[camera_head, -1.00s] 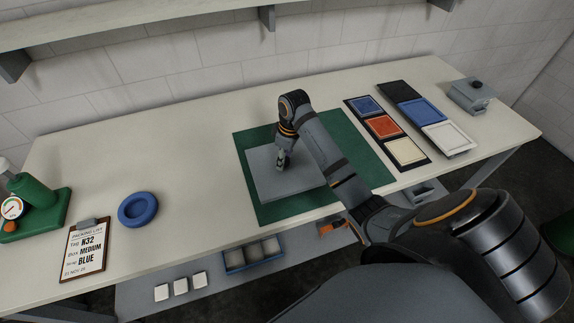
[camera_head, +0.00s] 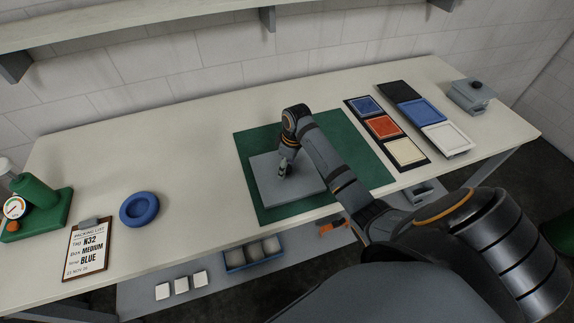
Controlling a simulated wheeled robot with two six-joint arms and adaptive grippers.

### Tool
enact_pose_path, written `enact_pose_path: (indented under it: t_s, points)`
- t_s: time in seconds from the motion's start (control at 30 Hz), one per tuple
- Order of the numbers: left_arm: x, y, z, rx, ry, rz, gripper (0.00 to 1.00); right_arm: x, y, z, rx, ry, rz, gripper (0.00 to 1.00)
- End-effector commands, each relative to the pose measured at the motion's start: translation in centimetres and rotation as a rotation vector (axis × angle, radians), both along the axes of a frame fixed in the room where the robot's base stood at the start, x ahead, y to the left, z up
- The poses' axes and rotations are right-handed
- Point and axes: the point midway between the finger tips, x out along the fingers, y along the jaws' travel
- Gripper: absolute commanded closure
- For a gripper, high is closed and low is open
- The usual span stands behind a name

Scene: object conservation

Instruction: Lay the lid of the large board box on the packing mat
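The lid of the large board box (camera_head: 300,190) is a flat grey square panel over the green packing mat (camera_head: 358,153). It looks level and lies within the mat's outline, toward its left part. I cannot tell whether it touches the mat or is just above it. My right gripper (camera_head: 283,170) points down at the middle of the lid and appears shut on it; the fingertips are small and the grip point is hard to see. My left gripper is not in view.
Dark trays with blue, orange, cream and white square pieces (camera_head: 402,152) lie right of the mat. A grey box with a knob (camera_head: 470,95) stands at the far right. A blue ring (camera_head: 139,209), a packing-list clipboard (camera_head: 87,250) and a green gauge device (camera_head: 40,200) are at left.

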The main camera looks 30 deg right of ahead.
Motion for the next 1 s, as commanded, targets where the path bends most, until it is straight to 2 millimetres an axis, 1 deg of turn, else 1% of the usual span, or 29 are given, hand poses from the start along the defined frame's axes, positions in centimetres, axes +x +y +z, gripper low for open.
enact_pose_path:
  t_s: [0.17,0.27,0.37,0.5,0.6,0.67,0.7,0.83,1.0]
  points:
    - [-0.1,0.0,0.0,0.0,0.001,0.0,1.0,0.0,0.0,0.2,0.0,-0.001,0.0,0.37]
    - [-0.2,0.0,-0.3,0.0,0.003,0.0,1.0,0.0,-0.1,1.2,-0.001,-0.004,0.0,0.37]
    - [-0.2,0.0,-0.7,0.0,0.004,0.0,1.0,-0.2,-0.3,3.2,-0.003,-0.007,0.001,0.37]
    - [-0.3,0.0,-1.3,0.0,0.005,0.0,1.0,-0.6,-0.6,6.8,-0.002,-0.006,0.0,0.37]
    - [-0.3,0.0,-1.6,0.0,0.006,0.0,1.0,-0.8,-0.7,8.9,-0.002,-0.005,0.0,0.37]
    - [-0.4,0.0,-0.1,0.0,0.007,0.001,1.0,-1.0,-0.8,10.8,-0.002,-0.002,0.0,0.37]
    - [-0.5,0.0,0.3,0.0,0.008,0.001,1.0,-1.1,-0.8,11.3,-0.001,-0.002,0.0,0.37]
    - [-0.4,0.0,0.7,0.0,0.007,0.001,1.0,-1.2,-0.9,12.1,0.0,0.0,0.0,0.37]
    - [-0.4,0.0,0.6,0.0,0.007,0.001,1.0,-1.2,-0.9,12.0,0.0,0.0,0.0,0.37]
